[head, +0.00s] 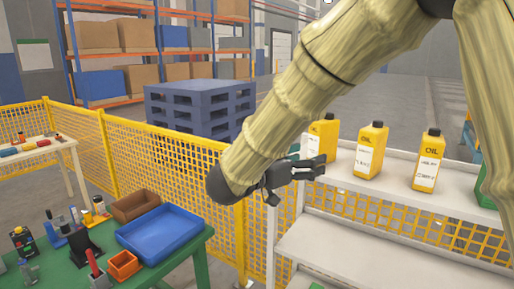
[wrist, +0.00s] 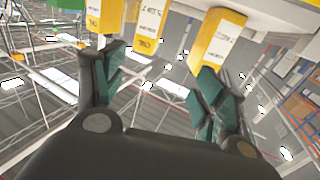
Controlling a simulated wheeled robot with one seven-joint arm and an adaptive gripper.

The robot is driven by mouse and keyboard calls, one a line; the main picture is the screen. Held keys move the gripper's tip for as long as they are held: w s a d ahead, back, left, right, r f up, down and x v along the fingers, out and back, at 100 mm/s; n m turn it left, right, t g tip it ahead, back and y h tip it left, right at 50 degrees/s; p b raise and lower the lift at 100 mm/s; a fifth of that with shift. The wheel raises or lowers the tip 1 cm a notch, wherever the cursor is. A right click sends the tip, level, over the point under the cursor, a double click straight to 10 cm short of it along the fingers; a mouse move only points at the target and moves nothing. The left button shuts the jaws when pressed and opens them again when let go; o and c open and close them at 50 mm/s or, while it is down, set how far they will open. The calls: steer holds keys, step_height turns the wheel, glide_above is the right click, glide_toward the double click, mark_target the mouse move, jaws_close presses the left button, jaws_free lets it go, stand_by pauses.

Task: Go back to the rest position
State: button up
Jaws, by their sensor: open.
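My gripper (head: 296,174) is at the end of my beige-covered arm, in front of the white shelf's upper board. In the wrist view its two fingers (wrist: 158,95) with green pads stand apart with nothing between them. Three yellow oil bottles stand on the shelf in the head view: one (head: 322,136) close behind the gripper and partly hidden by it and the arm, one in the middle (head: 370,150), and one at right (head: 428,160). In the wrist view yellow bottles (wrist: 218,38) appear upside down beyond the fingertips. I cannot tell whether the gripper touches the near bottle.
A white shelf rack (head: 350,255) stands at right, with a green item (head: 488,185) at its edge. A green table (head: 190,250) at lower left holds a blue tray (head: 160,232), brown bin (head: 135,206), orange bin (head: 123,265) and tools. Yellow fencing (head: 150,160) runs behind.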

steer(key=w+d+f+n+t+y, duration=0.1)
steer(key=d+f+n+y, duration=0.15)
steer(key=f, duration=1.05)
steer(key=w+d+f+n+t+y, duration=0.2)
steer(key=f+n+y, duration=0.15)
steer(key=f, duration=0.95)
steer(key=s+d+f+n+g+y, duration=0.15)
steer(key=s+f, duration=0.25)
steer(key=f, duration=0.4)
steer(key=s+f+n+g+y, duration=0.1)
steer(key=s+f+y, duration=0.25)
steer(key=f, duration=0.55)
steer(key=s+d+f+g+y, duration=0.1)
steer(key=s+f+g, duration=0.2)
steer(key=s+f, duration=0.4)
steer(key=s+d+f+n+g+y, duration=0.1)
steer(key=s+f+g, duration=0.3)
steer(key=s, duration=1.3)
steer(key=s+d+f+n+g+y, duration=0.1)
steer(key=s+d+f+g+y, duration=0.1)
steer(key=s+f, duration=0.8)
steer(key=shift+s+f+g, duration=0.2)
steer(key=shift+s+g, duration=0.45)
steer(key=shift+s, duration=0.45)
